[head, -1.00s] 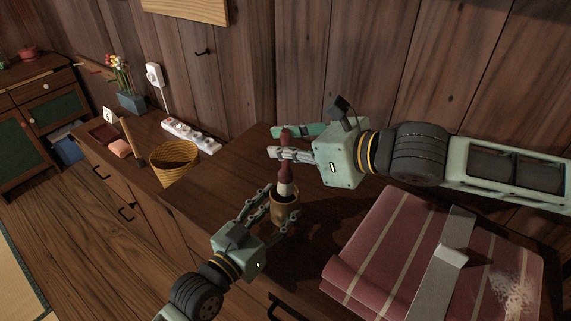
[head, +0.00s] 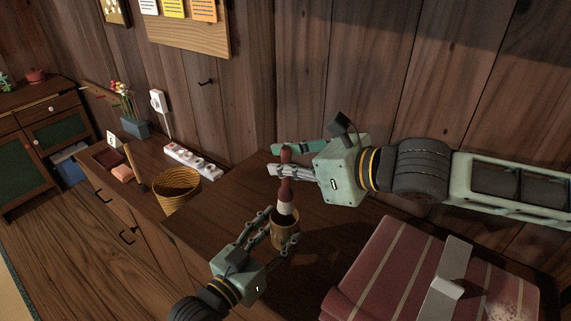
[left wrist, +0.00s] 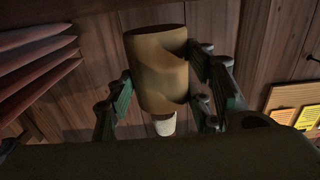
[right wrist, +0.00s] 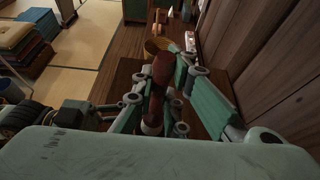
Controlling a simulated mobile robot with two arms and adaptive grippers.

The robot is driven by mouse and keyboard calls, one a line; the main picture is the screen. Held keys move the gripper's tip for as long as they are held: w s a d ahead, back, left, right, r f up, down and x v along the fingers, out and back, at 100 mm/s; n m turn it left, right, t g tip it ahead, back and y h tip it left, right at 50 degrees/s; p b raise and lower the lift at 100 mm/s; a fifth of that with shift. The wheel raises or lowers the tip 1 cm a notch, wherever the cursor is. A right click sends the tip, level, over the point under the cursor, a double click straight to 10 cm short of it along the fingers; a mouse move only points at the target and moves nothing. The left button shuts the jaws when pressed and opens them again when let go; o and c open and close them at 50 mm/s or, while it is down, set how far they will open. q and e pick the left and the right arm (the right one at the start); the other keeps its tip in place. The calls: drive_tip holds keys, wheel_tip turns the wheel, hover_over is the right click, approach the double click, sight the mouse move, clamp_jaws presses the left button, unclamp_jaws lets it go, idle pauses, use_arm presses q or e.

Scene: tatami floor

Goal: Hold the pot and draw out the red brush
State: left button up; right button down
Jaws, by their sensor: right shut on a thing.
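The brown pot (head: 285,234) is upright between the fingers of my left gripper (head: 272,230). In the left wrist view the fingers touch both sides of the pot (left wrist: 158,75), and it appears clear of the wood surface. The red brush (head: 286,187) stands upright in the pot, its red handle and pale lower part above the rim and its lower end hidden inside. My right gripper (head: 284,162) is shut on the upper red handle. The brush also shows between the fingers in the right wrist view (right wrist: 159,78).
A woven basket (head: 177,193) stands to the left, with a white power strip (head: 193,164) behind it. A red striped cloth bundle (head: 385,265) lies at the right. The wood wall is close behind my right arm.

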use_arm(q)
drive_tip(key=o, duration=0.5)
drive_tip(key=shift+c, duration=0.2)
drive_tip(key=v, duration=1.2)
drive_tip(key=shift+s+a, duration=0.1)
